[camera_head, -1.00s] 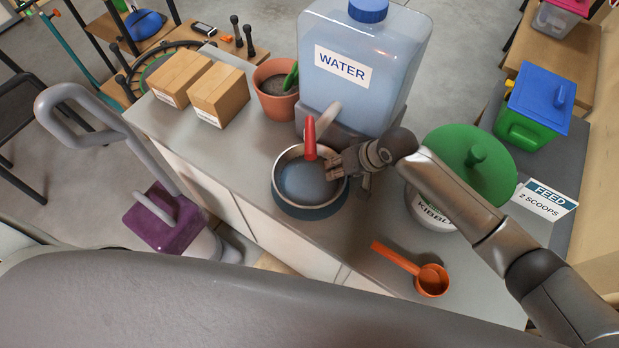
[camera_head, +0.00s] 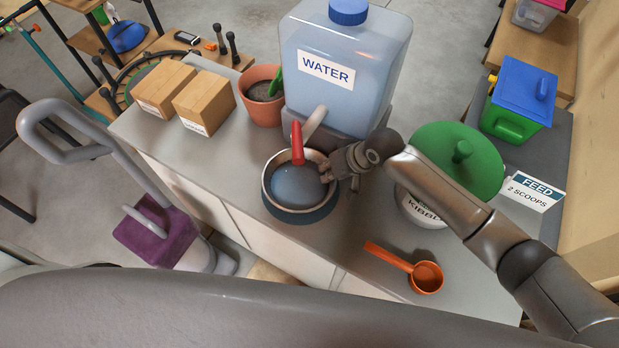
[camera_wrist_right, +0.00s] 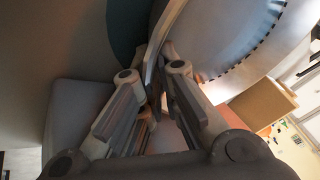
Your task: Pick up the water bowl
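The water bowl (camera_head: 292,213) is round, dark blue outside with a pale rim, and has water in it. It is at the counter's front edge in the head view, below the red tap lever (camera_head: 297,143) of the water dispenser (camera_head: 345,75). My right gripper (camera_head: 329,171) is at the bowl's right rim. In the right wrist view, the right gripper's fingers (camera_wrist_right: 156,82) close on both sides of the bowl's rim (camera_wrist_right: 160,38); the fingertips are partly hidden. Whether the bowl is clear of the counter cannot be told. My left gripper is not in view.
A plant pot (camera_head: 261,97) and two cardboard boxes (camera_head: 203,101) stand left of the dispenser. A green-lidded kibble tub (camera_head: 457,160) is right, beneath my right arm. An orange scoop (camera_head: 425,277) lies in front. A feed sign (camera_head: 536,192) stands at the right. Counter left of the bowl is clear.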

